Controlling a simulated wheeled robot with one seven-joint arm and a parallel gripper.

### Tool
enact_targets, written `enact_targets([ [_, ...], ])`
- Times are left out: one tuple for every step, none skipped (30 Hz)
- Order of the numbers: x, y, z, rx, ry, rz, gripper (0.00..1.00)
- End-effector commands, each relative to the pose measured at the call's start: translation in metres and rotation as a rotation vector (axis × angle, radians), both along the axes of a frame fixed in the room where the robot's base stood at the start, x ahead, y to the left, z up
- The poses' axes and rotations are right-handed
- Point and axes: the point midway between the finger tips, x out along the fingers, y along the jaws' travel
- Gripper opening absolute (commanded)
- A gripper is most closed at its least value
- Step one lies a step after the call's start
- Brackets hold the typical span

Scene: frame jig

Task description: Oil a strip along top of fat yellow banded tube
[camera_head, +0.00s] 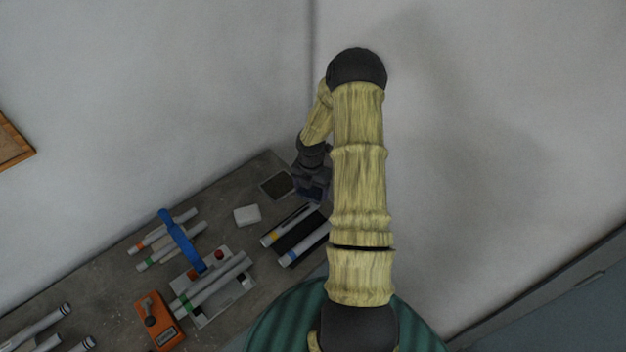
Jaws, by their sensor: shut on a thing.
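A grey tube with a yellow band (286,226) lies slanted on the bench, beside a black strip. My gripper (313,190) is dark and small, near the bench's back right edge, just beyond the upper right end of that tube and partly hidden by my arm. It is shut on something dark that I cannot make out. A shallow dark-filled tray (277,185) lies just left of my gripper; I cannot tell what it holds.
A white block (246,215), a blue clamp-like handle (182,240), a pale jig with green-banded tubes (215,285) and an orange device (160,320) crowd the bench. Walls stand close behind.

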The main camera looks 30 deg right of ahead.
Motion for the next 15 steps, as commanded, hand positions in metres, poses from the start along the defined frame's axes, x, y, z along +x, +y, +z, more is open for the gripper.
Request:
enact_targets([
  [0.001, 0.001, 0.009, 0.0, 0.0, 0.003, 0.58],
  [0.001, 0.002, 0.012, 0.0, 0.0, 0.005, 0.58],
  [0.001, 0.003, 0.015, 0.0, 0.0, 0.007, 0.58],
  [0.002, 0.004, 0.017, 0.0, 0.0, 0.008, 0.58],
  [0.002, 0.004, 0.019, 0.0, 0.0, 0.009, 0.58],
  [0.002, 0.004, 0.021, 0.0, 0.0, 0.009, 0.58],
  [0.002, 0.005, 0.022, -0.001, 0.001, 0.01, 0.58],
  [0.002, 0.005, 0.023, -0.001, 0.001, 0.01, 0.58],
  [0.002, 0.005, 0.024, -0.001, 0.001, 0.01, 0.58],
  [0.002, 0.005, 0.024, -0.001, 0.001, 0.01, 0.58],
  [0.002, 0.005, 0.024, -0.001, 0.001, 0.01, 0.58],
  [0.002, 0.005, 0.024, -0.001, 0.001, 0.01, 0.58],
  [0.002, 0.005, 0.024, -0.001, 0.001, 0.009, 0.58],
  [0.002, 0.005, 0.023, -0.001, 0.001, 0.009, 0.58],
  [0.002, 0.004, 0.023, 0.0, 0.0, 0.008, 0.58],
])
